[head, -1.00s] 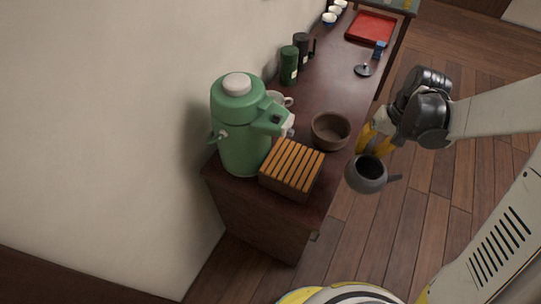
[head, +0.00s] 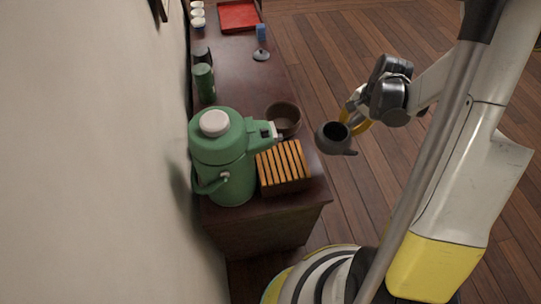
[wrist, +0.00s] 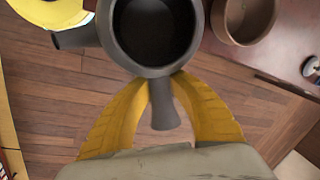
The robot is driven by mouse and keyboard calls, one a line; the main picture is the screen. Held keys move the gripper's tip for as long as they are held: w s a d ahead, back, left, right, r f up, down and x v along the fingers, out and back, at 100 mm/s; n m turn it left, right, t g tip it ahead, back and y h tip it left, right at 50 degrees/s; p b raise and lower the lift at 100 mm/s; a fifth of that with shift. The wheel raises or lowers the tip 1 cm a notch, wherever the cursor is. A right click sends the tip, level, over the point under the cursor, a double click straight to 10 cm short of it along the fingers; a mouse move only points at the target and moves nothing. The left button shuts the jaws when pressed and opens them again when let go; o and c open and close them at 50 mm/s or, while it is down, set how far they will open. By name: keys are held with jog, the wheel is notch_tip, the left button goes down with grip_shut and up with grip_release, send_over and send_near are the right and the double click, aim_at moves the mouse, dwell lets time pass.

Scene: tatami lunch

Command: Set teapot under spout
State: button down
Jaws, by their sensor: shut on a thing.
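A dark grey teapot (head: 334,138) without a lid hangs in my gripper (head: 352,118), to the right of the cabinet edge and over the floor. In the wrist view the yellow fingers of my gripper (wrist: 162,100) are closed on the handle of the teapot (wrist: 190,62), its dark open mouth facing the camera. A green air pot (head: 222,160) stands on the cabinet, its spout (head: 268,132) pointing right, toward the teapot. A slatted wooden stand (head: 283,167) sits on the cabinet just below and right of the spout. Nothing stands on its slats.
A brown bowl (head: 284,119) stands behind the stand, and also shows in the wrist view (wrist: 241,22). Dark green canisters (head: 204,82), a red tray (head: 239,16) and small cups (head: 197,14) are farther back on the cabinet (head: 235,68). Open wooden floor lies right.

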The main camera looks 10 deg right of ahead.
jog(key=shift+s+a, duration=0.1)
jog(key=shift+a, duration=0.25)
jog(key=a+b, duration=0.3)
jog(key=a, duration=1.3)
jog(key=shift+a+f+m+b, duration=0.2)
jog(key=shift+f+b, duration=0.3)
jog(key=shift+f, duration=0.4)
jog(key=shift+a+f+m+b, duration=0.1)
jog(key=shift+a+f+b, duration=0.1)
jog(key=shift+f+b, duration=0.5)
jog(key=shift+f, duration=0.25)
jog(key=shift+f, duration=0.2)
jog(key=c, duration=1.3)
grip_release()
jog(key=shift+r, duration=0.1)
jog(key=shift+r, duration=0.1)
